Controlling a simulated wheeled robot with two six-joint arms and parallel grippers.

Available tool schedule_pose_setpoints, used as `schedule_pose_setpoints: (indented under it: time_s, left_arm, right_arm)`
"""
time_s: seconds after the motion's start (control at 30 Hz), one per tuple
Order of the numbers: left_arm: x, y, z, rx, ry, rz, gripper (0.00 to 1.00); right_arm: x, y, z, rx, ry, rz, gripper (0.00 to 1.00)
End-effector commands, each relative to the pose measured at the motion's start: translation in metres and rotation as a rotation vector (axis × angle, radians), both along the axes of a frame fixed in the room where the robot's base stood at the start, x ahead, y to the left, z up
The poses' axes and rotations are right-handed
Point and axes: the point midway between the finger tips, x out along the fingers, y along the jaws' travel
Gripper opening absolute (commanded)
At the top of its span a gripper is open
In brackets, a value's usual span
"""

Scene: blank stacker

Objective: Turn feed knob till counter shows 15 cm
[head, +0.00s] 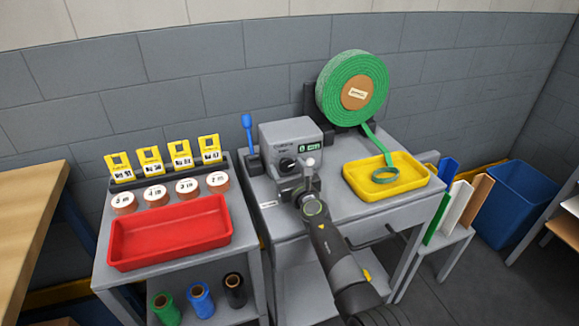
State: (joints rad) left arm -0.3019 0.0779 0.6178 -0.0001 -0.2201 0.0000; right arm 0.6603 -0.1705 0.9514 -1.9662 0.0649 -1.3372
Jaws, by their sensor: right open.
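A grey feed machine (290,134) stands on the grey table against the wall. Its dark round feed knob (287,164) is on the front face. A small green counter display (309,148) sits above and right of the knob; its digits are too small to read. My right gripper (295,182) is open, just in front of and below the knob. I cannot tell whether it touches the knob, and the gripper hides part of the machine's lower front. My left gripper is not in view.
A green strap roll (352,88) stands behind right, its strap running down to a yellow tray (412,184). A blue-handled lever (248,135) is left of the machine. A red tray (170,247), several labelled rolls and yellow cards fill the left table.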

Motion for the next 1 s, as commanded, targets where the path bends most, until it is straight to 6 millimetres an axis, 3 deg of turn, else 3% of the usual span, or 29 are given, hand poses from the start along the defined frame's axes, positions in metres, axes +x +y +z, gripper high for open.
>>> schedule_pose_setpoints:
  time_s: [0.07, 0.4, 0.67, 1.0]
  left_arm:
    - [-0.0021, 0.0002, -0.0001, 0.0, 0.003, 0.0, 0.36]
    - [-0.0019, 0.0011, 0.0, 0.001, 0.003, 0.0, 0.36]
    - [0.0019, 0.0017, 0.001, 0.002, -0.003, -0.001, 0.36]
    - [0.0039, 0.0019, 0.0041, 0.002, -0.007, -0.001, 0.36]
  right_arm:
    - [0.0, -0.0001, 0.0, 0.0, 0.0, 0.0, 0.65]
    - [0.0, -0.0004, -0.0001, 0.0, 0.0, 0.0, 0.2]
    - [0.0001, -0.0005, -0.0001, 0.027, 0.009, 0.0, 0.2]
    - [0.0001, -0.0007, 0.0004, 0.218, 0.072, 0.0, 0.2]
